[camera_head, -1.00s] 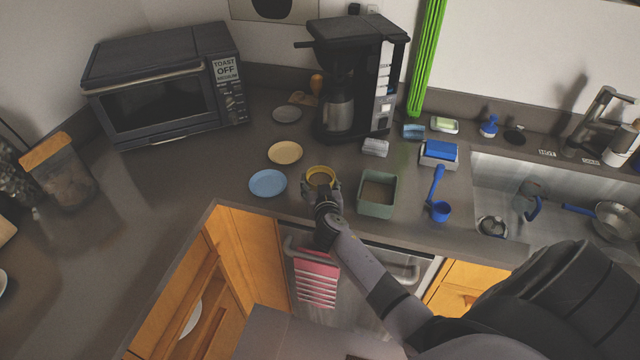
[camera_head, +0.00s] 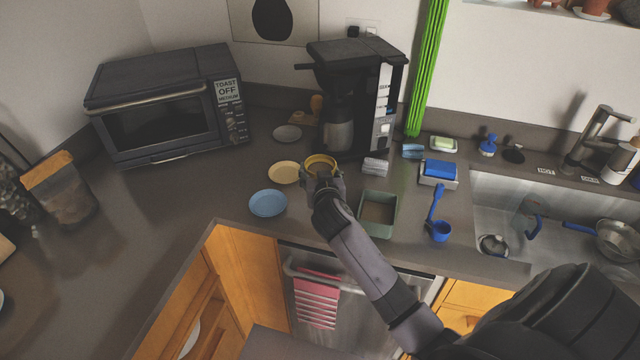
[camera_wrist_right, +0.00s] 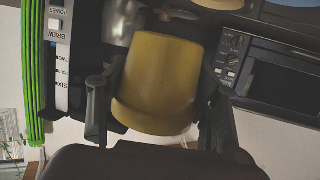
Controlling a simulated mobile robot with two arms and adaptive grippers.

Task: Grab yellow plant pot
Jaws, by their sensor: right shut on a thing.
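The yellow plant pot (camera_head: 320,160) is at the end of my right arm in the head view, over the counter in front of the coffee maker. My right gripper (camera_head: 323,181) is shut on it. In the right wrist view the pot (camera_wrist_right: 160,84) fills the middle, between the two dark fingers of the gripper (camera_wrist_right: 155,105), one on each side. Whether the pot touches the counter is hard to tell. My left gripper is not in view.
A yellow plate (camera_head: 284,173) and a blue plate (camera_head: 268,204) lie left of the pot. A green bin (camera_head: 377,213) stands to the right. The coffee maker (camera_head: 350,95) is behind, and the toaster oven (camera_head: 165,105) is back left.

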